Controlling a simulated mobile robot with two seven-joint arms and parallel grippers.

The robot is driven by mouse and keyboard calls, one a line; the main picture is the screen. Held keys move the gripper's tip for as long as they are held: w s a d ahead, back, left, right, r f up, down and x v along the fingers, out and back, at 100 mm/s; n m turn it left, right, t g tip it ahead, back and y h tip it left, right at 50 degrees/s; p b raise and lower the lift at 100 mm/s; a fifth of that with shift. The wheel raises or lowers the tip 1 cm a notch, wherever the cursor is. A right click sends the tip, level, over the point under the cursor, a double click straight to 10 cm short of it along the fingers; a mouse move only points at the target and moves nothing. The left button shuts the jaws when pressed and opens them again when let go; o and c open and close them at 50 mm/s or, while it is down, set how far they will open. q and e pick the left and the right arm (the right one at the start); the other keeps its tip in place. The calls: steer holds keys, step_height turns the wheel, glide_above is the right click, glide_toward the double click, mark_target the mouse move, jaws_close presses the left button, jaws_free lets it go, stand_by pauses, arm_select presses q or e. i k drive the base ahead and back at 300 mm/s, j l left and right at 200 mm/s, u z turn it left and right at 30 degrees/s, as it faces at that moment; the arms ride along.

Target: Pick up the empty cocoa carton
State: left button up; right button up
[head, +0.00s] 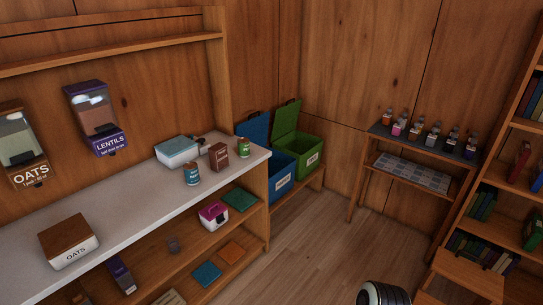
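A small brown carton (219,156) stands upright on the pale countertop (130,202), near its right end. It may be the cocoa carton, but its label is too small to read, and I cannot see whether it is empty. A blue can (192,174) stands just in front and to its left, and a green can (243,148) stands to its right. Neither of my grippers shows. Only a rounded black and white part of mine is at the bottom edge, well away from the counter.
A white box with a pale blue lid (177,151) sits behind the carton. An oats box (69,241) stands at the counter's near left. Open blue (281,171) and green (302,152) bins stand beyond the counter's right end. The wooden floor (310,245) to the right is clear.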

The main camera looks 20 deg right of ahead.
mark_target(218, 156)
steer(key=u, duration=0.5)
steer(key=i+l+u, duration=0.15)
steer(key=u, duration=0.2)
steer(key=i+l+u, duration=0.1)
steer(key=l+u, duration=0.5)
steer(key=u, duration=0.15)
steer(key=i+l+u, duration=0.1)
steer(key=l+u, duration=0.35)
steer(key=l, duration=0.7)
steer(key=l+u, duration=0.15)
steer(key=l, duration=0.9)
steer(key=k, duration=0.05)
